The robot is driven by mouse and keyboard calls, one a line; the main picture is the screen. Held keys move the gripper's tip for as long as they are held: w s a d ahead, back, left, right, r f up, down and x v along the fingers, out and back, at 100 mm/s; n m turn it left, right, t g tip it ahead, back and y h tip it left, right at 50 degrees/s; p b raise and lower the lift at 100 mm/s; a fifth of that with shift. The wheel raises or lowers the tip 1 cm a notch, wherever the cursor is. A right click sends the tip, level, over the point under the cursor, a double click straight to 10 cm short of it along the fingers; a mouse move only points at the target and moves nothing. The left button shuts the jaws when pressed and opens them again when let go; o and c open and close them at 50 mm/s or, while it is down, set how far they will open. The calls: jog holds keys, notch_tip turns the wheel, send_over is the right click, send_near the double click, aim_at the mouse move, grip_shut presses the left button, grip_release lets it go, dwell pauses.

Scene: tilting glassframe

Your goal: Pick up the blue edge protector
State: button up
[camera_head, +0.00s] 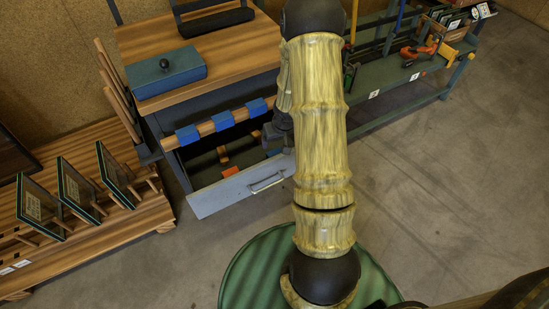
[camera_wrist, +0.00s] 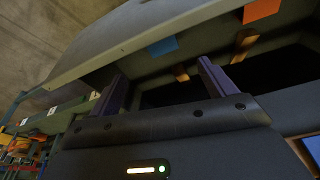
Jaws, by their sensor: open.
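Three blue pieces, (camera_head: 187,135), (camera_head: 222,121) and (camera_head: 256,106), sit apart along a wooden rail above the open drawer in the head view. A small flat blue piece (camera_wrist: 163,46) also shows inside the drawer in the wrist view. I cannot tell which blue piece is the edge protector. My gripper (camera_wrist: 160,82) is open, its two dark fingers apart with nothing between them. It is at the drawer, by the right end of the rail. In the head view my arm hides most of it.
The grey drawer (camera_head: 210,200) is pulled out and holds an orange piece (camera_head: 230,173). A wooden-topped bench (camera_head: 225,66) bears a blue box (camera_head: 170,75). Framed panels (camera_head: 80,190) stand on a rack at left. A green shelf (camera_head: 385,82) stands at right; the floor (camera_head: 450,180) there is clear.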

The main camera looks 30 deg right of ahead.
jog(key=b, duration=0.2)
send_over(275, 153)
jog(key=s, duration=0.2)
notch_tip(275, 153, down, 6)
jog(key=shift+f, duration=0.15)
jog(key=b+x, duration=0.2)
jog(key=x, duration=0.3)
jog(key=shift+w+a+f, duration=0.1)
jog(key=shift+w+a, duration=0.1)
jog(key=shift+w, duration=0.05)
jog(key=c, duration=1.1)
